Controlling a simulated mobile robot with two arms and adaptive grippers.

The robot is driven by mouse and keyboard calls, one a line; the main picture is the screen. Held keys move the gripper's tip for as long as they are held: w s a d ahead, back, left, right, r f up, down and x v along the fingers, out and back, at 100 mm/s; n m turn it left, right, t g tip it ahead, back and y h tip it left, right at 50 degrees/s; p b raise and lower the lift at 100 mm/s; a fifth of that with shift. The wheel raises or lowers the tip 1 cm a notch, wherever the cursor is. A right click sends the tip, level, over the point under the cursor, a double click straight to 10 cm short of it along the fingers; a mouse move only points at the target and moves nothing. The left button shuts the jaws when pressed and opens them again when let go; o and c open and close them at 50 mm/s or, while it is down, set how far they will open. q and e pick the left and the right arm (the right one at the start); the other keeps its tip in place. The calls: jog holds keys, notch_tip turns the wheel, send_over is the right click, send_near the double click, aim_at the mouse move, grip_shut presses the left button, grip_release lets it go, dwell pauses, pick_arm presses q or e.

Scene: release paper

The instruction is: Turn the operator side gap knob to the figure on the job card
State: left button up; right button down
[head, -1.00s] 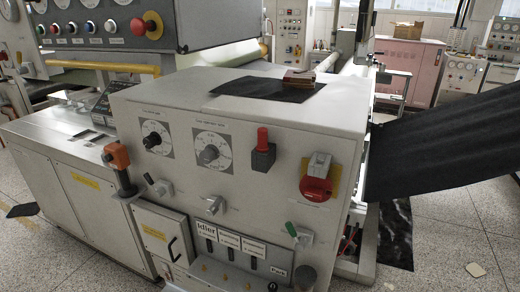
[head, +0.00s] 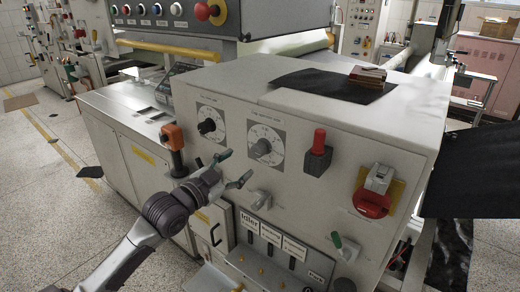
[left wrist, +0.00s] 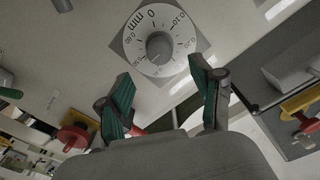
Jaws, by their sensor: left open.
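The right-hand dial (head: 264,146) on the machine's front panel has a grey knob (head: 264,147) and a label above it that seems to read operator side. In the left wrist view a dial (left wrist: 135,49) marked mm, with a grey knob (left wrist: 159,47), appears upside down; it looks like the same one. My left gripper (head: 233,168) is open and empty, below and left of this dial. In the left wrist view its fingers (left wrist: 160,82) lie below the knob, apart from it. I cannot make out a job card. My right gripper is not in view.
A second dial with a black knob (head: 207,126) sits to the left. An orange handle (head: 174,143), a grey tap-like lever (head: 257,198), a red-topped switch (head: 318,150) and a red rotary switch (head: 374,195) project nearby. A small box (head: 367,75) lies on the black sheet on top.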

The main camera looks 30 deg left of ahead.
aim_at(255, 153)
pick_arm(q)
jog(key=w, duration=0.5)
jog(key=w+p, duration=0.1)
jog(key=w, duration=0.1)
jog(key=shift+w+d, duration=0.25)
jog(key=shift+w, duration=0.15)
jog(key=shift+w+d, duration=0.1)
jog(key=shift+w, duration=0.5)
